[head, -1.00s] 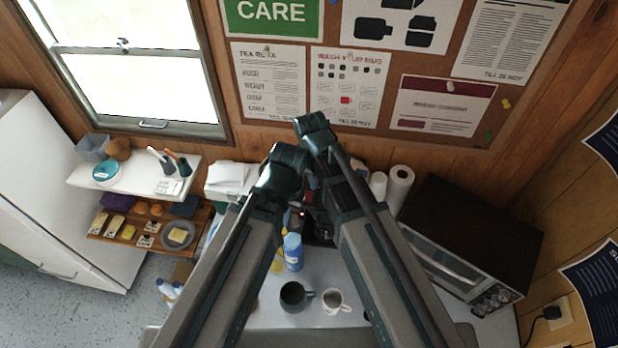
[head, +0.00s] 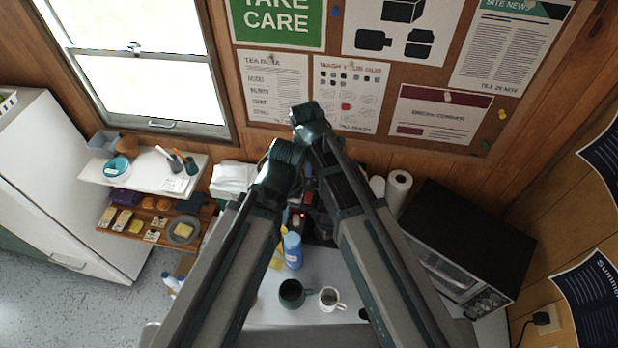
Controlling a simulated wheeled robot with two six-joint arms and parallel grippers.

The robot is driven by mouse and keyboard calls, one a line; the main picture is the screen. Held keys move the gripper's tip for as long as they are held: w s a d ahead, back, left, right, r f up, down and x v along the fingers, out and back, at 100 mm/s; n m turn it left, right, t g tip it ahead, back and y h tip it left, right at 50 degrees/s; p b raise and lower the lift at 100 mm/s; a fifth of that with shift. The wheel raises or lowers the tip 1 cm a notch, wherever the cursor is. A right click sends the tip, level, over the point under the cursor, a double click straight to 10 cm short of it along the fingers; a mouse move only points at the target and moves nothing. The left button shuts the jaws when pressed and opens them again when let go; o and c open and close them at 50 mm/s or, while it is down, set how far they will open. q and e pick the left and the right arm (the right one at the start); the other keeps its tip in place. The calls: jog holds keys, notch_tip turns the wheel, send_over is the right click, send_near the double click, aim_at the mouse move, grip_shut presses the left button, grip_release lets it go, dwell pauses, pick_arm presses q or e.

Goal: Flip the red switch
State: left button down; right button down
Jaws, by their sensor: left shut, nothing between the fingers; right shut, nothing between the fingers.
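No red switch can be made out for certain. Small red patches and an orange glow show in the dark cluster between my two arms, around a black appliance (head: 322,228) at the back of the counter. Both arms rise from the bottom and bend down towards this cluster. My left gripper (head: 297,219) is the lower one, small and dark, partly hidden by my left arm. My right gripper (head: 310,195) is just above it, close to the wall side. Both look shut and empty. I cannot tell whether either touches anything.
A blue bottle (head: 292,251), a dark mug (head: 291,293) and a white mug (head: 331,299) stand on the counter (head: 310,270) between my arms. A dark oven (head: 467,245) and paper rolls (head: 397,194) are at the right. A white shelf (head: 140,176) and noticeboard (head: 385,140) are on the wall.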

aim_at(310, 195)
jog(key=f+b, duration=0.4)
jog(key=w+f+b, duration=0.1)
jog(key=f+b, duration=0.3)
jog(key=f, duration=0.1)
jog(key=w+f+b, duration=0.1)
jog(key=f+b, duration=0.3)
jog(key=b, duration=0.1)
jog(key=shift+d+f, duration=0.2)
jog(key=shift+f, duration=0.1)
